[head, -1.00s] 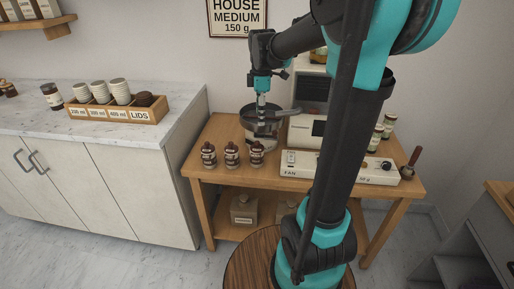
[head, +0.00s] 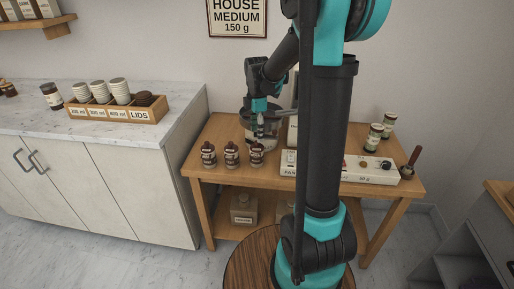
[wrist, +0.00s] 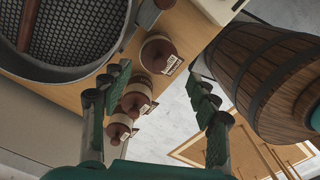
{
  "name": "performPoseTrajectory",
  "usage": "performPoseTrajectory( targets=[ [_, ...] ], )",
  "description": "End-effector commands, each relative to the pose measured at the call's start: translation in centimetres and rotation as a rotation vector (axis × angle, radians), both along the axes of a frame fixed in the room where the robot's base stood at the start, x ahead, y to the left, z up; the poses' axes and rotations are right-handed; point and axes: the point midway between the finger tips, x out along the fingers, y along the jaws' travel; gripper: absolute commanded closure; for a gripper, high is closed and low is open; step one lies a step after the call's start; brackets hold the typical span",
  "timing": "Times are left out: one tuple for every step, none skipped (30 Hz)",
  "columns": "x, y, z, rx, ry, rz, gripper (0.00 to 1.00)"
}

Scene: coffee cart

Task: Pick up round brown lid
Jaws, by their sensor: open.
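Round brown lids (head: 145,98) lie stacked in the right-hand compartment of a wooden organizer (head: 146,115), behind a LIDS label, on the marble counter at left. My gripper (head: 258,130) is above the wooden side table, well to the right of the organizer and in front of the round dark pan. In the wrist view my gripper (wrist: 160,85) is open with nothing between its fingers. It points down toward the table's left edge and several small brown-topped bottles (wrist: 137,95). The lids are not in the wrist view.
White cup stacks (head: 99,92) fill the other organizer compartments. A dark jar (head: 51,96) stands left of it. The side table (head: 212,130) carries the bottles, the round pan and a FAN control box (head: 355,165). A wooden barrel (wrist: 255,75) is close on the wrist view's right.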

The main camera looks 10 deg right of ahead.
Motion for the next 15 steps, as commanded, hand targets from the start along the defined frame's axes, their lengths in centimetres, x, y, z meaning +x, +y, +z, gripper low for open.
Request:
performPoseTrajectory(
  targets=[
    [0.0,0.0,-0.3,0.0,0.0,0.0,0.4],
    [0.0,0.0,-0.4,0.0,0.0,0.0,0.4],
    [0.0,0.0,-0.5,0.0,0.0,0.0,0.4],
    [0.0,0.0,-0.7,0.0,0.0,0.0,0.4],
    [0.0,0.0,-1.0,0.0,0.0,0.0,0.4],
    [0.0,0.0,-1.5,0.0,0.0,0.0,0.4],
    [0.1,0.0,-1.9,0.0,0.0,0.0,0.4],
    [0.1,0.0,-2.3,0.0,0.0,0.0,0.4],
    [0.1,0.0,-2.9,0.0,0.0,0.0,0.4],
    [0.1,0.0,-3.4,0.0,0.0,0.0,0.4],
    [0.1,0.0,-3.8,0.0,0.0,0.0,0.4],
    [0.2,0.0,-4.3,0.0,0.0,0.0,0.4],
    [0.1,0.0,-4.6,0.0,0.0,0.0,0.4],
    [0.1,0.0,-4.9,0.0,0.0,0.0,0.4],
    [0.1,0.0,-5.2,0.0,0.0,0.0,0.4]
  ],
)
